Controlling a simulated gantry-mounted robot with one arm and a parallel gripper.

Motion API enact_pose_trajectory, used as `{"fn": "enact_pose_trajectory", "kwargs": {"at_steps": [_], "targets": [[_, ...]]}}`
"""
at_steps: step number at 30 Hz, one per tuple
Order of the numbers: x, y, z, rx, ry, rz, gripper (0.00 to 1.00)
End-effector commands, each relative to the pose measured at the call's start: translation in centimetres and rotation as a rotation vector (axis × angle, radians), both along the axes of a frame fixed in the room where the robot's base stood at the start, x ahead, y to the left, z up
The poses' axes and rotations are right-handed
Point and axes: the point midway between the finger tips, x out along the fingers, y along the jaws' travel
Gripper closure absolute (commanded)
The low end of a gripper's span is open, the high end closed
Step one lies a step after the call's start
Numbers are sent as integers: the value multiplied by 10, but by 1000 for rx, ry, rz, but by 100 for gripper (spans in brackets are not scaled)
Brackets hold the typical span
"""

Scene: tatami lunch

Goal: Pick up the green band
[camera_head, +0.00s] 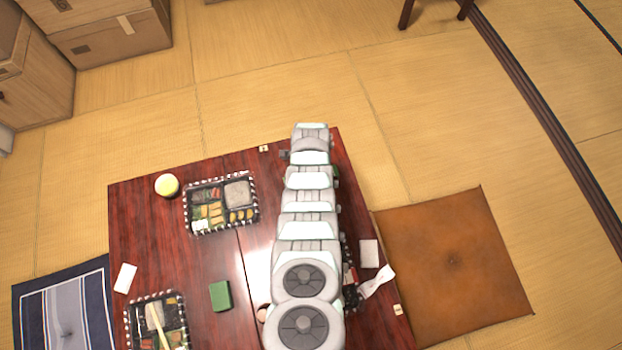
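I cannot make out a green band for sure. A dark green rectangular object (220,296) lies flat on the red-brown table (180,262), left of my arm. A thin sliver of green (337,171) shows at the right edge of my arm near its far end; what it belongs to is hidden. My arm runs up the picture over the right half of the table and covers what is under it. My gripper is hidden by the arm. A small dark piece shows left of the arm's far end; I cannot tell what it is.
Another lunch box (157,322) is at the near left. A third dark container (351,298) is partly behind my arm, beside a white cloth (377,282).

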Motion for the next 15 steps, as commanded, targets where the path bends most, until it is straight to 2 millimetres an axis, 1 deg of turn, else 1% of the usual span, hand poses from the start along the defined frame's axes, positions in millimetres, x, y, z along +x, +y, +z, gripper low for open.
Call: {"fn": "enact_pose_trajectory", "kwargs": {"at_steps": [1, 7, 8, 15], "targets": [[1, 0, -4, 0, -1, 0, 35], [0, 0, -3, 0, -1, 0, 35], [0, 0, -3, 0, -1, 0, 36], [0, 0, -3, 0, 0, 0, 56]]}}
